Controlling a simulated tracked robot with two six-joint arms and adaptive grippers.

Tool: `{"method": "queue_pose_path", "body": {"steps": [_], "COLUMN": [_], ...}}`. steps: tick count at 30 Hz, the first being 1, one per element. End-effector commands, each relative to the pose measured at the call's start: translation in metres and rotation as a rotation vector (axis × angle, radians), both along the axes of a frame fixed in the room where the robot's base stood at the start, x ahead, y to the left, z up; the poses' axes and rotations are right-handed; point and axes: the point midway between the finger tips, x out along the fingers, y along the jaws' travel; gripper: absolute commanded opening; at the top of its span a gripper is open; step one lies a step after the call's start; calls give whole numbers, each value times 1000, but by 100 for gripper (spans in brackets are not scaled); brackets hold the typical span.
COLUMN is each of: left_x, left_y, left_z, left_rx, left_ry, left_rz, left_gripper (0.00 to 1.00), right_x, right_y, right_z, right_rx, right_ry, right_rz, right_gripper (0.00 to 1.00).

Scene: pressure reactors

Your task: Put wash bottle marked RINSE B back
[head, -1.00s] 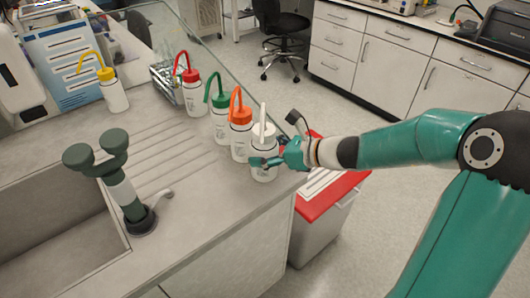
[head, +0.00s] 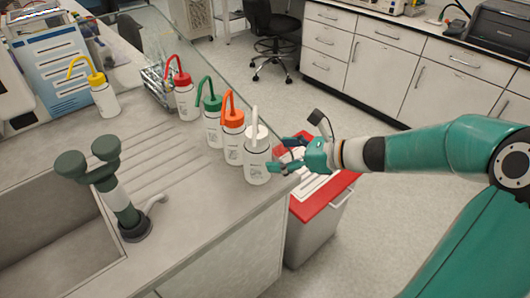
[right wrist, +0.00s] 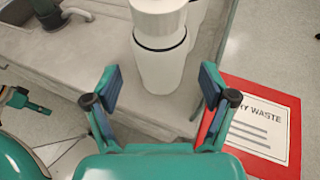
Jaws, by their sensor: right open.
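A white-capped wash bottle (head: 257,163) stands upright on the counter at its right end, closest to my right gripper. Its label is too small to read, so I cannot tell which bottle is RINSE B. My right gripper (head: 285,155) is open just to the right of this bottle. In the right wrist view the white bottle (right wrist: 160,62) stands ahead, beyond the open fingers, and is not gripped. Behind it in a row stand an orange-capped bottle (head: 233,145), a green-capped bottle (head: 213,130) and a red-capped bottle (head: 185,103).
A yellow-capped bottle (head: 105,101) stands farther left. A sink (head: 50,232) with a dark green tap (head: 120,205) is at the left. A red-lidded bin (head: 325,203) stands below the counter's right edge, its sign partly reading WASTE. A wire rack (head: 158,88) is behind the bottles.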

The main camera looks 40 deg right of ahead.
Motion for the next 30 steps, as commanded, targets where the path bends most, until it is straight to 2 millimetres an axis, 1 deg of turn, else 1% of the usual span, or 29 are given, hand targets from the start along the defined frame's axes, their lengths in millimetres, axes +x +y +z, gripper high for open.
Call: {"method": "queue_pose_path", "body": {"steps": [1, 3, 6, 10, 14, 30], "left_x": [0, 0, 0, 0, 0, 0], "left_y": [0, 0, 0, 0, 0, 0], "left_z": [1, 1, 2, 2, 2, 2], "left_rx": [0, 0, 0, 0, 0, 0], "left_ry": [0, 0, 0, 0, 0, 0], "left_rz": [0, 0, 0, 0, 0, 0], "left_gripper": [32, 32, 32, 32, 32, 32], "right_x": [-9, -19, -31, -40, -42, -42], "right_y": [-6, -11, -17, -20, -21, -21], "right_z": [5, 9, 14, 19, 20, 20], "right_rx": [-2, -2, -1, -1, 1, 1], "right_ry": [0, 0, 1, 1, 1, 0], "right_rz": [-6, -5, -4, -1, 1, 2], "right_gripper": [83, 83, 83, 83, 83, 83]}}
